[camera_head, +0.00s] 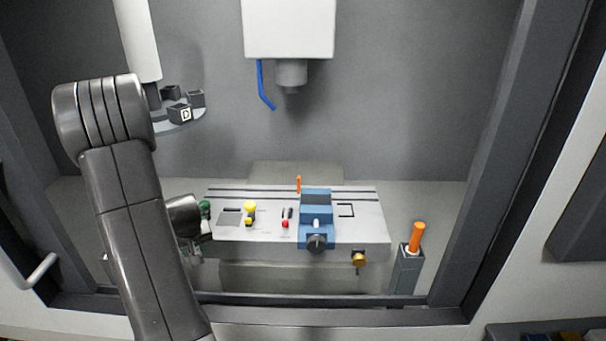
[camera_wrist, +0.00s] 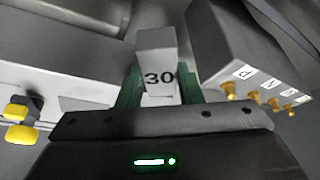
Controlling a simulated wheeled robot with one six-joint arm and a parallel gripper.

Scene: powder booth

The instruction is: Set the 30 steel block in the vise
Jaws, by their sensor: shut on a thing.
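The steel block marked 30 (camera_wrist: 157,55) is grey and stands between the green fingers of my gripper (camera_wrist: 158,88) in the wrist view. My gripper is shut on it. In the head view my gripper (camera_head: 204,210) is at the left end of the machine table, and the arm mostly hides it; I cannot make out the block there. The blue vise (camera_head: 316,203) sits on the table right of centre, with a dark round handle at its front. My gripper is well to the left of the vise, which is not seen in the wrist view.
The slotted table (camera_head: 360,225) carries yellow knobs (camera_head: 250,208), a red knob (camera_head: 285,224) and an upright orange pin (camera_head: 298,184). A white spindle head (camera_head: 290,28) hangs above with a blue hose. A grey box (camera_wrist: 235,50) with brass fittings is right in the wrist view. An orange-handled holder (camera_head: 410,265) stands right.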

